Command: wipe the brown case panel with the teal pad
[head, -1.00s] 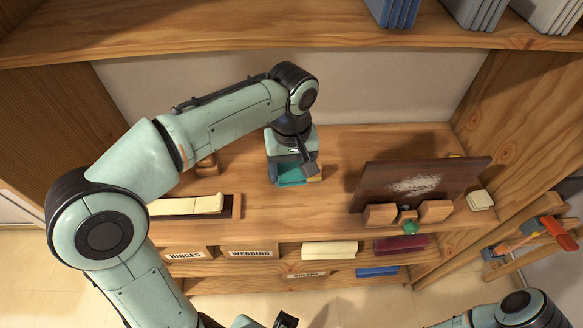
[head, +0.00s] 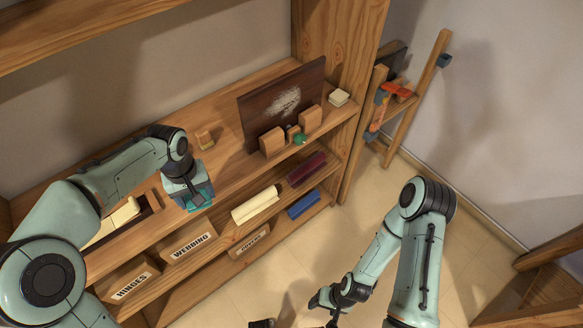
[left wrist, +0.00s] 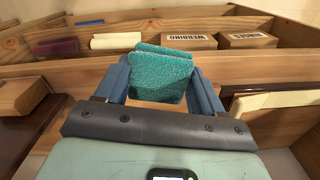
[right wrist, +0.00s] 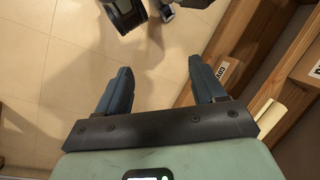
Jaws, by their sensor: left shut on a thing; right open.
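The brown case panel (head: 262,112) stands tilted on the shelf top at the right, with a whitish smudge on its face. Wooden blocks (head: 272,142) and a green knob (head: 300,140) are at its front. My left gripper (head: 196,198) is shut on the teal pad (head: 207,192), away from the panel, near the shelf's front edge. The pad (left wrist: 160,75) shows between its blue fingers in the left wrist view. My right gripper (right wrist: 160,72) is open and empty over the floor; its fingers are unclear in the head view.
A tray of cream bars (head: 122,215) lies by my left arm. Labelled bins (head: 190,240) and rolls (head: 255,205) sit below. A tool rack (head: 392,100) stands right of the shelf.

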